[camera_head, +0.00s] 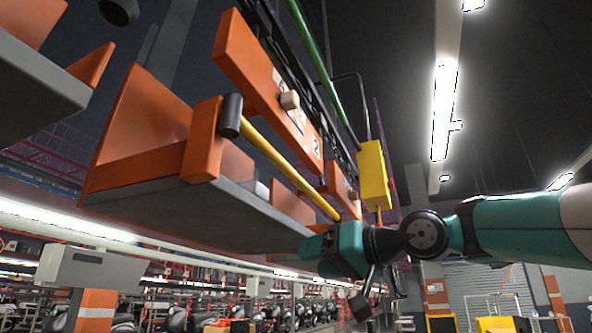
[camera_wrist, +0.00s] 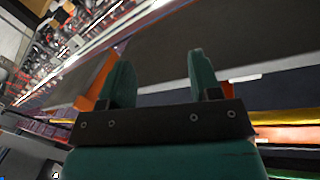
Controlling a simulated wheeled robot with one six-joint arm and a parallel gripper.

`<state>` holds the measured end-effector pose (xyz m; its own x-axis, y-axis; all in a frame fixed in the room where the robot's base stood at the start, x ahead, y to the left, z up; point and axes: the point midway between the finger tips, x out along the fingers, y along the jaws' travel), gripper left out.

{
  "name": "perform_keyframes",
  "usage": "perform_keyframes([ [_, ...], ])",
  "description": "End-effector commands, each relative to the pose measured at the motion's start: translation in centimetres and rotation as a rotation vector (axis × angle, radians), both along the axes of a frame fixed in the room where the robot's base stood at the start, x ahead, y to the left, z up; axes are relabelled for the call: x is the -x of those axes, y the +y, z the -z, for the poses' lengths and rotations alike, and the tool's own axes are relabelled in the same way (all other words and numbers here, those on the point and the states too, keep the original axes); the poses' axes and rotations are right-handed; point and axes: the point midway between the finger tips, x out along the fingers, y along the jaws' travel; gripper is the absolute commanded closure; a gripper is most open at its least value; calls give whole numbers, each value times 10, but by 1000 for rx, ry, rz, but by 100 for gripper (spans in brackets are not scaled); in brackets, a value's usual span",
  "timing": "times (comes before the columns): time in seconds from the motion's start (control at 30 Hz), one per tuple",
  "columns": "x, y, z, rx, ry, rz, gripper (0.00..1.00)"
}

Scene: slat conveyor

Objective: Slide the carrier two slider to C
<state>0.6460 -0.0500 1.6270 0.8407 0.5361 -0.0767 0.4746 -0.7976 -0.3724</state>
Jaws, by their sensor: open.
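Carrier two is the tray with an orange upright panel (camera_head: 265,85) marked "2" in the head view. A pale knob (camera_head: 289,100), which looks like its slider, sits about midway along a slot on that panel. The slot's letters are too small to read. My gripper (camera_wrist: 158,75) is open and empty in the wrist view, its two teal fingers apart. In the head view my gripper (camera_head: 325,248) is low and to the right of the knob, near the right end of the carrier's grey tray (camera_head: 245,212), well apart from the knob. The slider is not identifiable in the wrist view.
A yellow bar (camera_head: 285,165) with a black end runs along the carrier's front, below the knob. A yellow box (camera_head: 374,175) hangs right of the panel. Another carrier (camera_head: 40,90) is at the upper left. Open air lies right of the carrier, above my arm.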

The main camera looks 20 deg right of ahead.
Motion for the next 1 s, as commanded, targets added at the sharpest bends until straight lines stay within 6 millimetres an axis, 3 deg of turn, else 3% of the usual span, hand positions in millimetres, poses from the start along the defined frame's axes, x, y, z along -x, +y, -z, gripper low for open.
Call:
perform_keyframes([
  [0.03, 2, -24, -50, -28, -107, 27, 43],
  [0.1, 17, -46, -109, -59, -248, 30, 43],
  [0.2, 51, -65, -175, -67, -413, 0, 43],
  [0.3, 86, -69, -215, -48, -519, -51, 43],
  [0.43, 118, -65, -239, -13, -581, -112, 43],
  [0.57, 132, -61, -246, 4, -598, -145, 43],
  [1.0, 120, -46, -264, 0, -601, -153, 43],
])
